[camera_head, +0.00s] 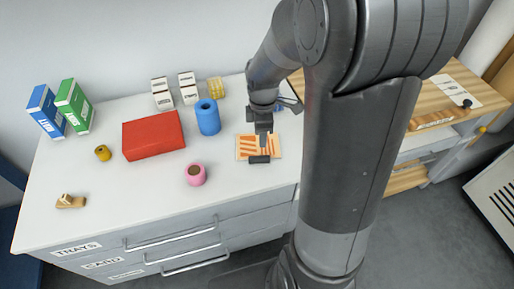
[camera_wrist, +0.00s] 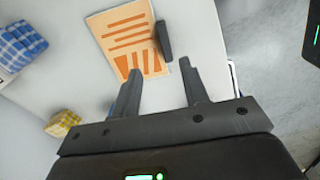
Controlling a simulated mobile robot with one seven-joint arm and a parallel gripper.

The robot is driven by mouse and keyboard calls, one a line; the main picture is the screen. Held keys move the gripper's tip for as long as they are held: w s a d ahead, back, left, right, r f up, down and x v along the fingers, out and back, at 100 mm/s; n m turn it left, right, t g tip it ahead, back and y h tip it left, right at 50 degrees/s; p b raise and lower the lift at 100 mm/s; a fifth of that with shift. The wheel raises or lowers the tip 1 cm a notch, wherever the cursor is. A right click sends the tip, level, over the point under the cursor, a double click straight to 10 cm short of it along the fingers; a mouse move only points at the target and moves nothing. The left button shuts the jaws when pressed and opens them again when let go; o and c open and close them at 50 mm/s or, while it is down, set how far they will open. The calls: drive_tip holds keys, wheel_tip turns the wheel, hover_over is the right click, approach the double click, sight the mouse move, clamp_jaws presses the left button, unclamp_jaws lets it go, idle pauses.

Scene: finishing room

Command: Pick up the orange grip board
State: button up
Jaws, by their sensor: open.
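The orange grip board (camera_head: 244,148) is a flat cream board with orange stripes, lying on the white counter. In the wrist view the board (camera_wrist: 122,36) shows ahead of the fingers. A dark upright bar (camera_wrist: 163,40) stands at its edge; it also shows in the head view (camera_head: 259,159). I cannot tell whether the bar is fixed to the board. My gripper (camera_head: 263,139) is above the board, pointing down. In the wrist view my gripper (camera_wrist: 160,69) is open and empty, with its fingers apart and short of the bar.
On the white counter (camera_head: 120,205) stand a red box (camera_head: 153,135), a blue roll (camera_head: 208,117), a pink roll (camera_head: 195,174), a small yellow roll (camera_head: 103,153), and blue (camera_head: 46,110) and green (camera_head: 74,105) boxes.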

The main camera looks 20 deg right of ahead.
hover_over(261, 157)
drive_tip(key=f, duration=0.5)
drive_tip(key=shift+w+d, duration=0.15)
drive_tip(key=shift+w, duration=0.1)
drive_tip(key=shift+s+f, duration=0.15)
drive_tip(key=shift+f, duration=1.2)
drive_tip(key=shift+s+f, duration=0.1)
drive_tip(key=shift+f, duration=1.2)
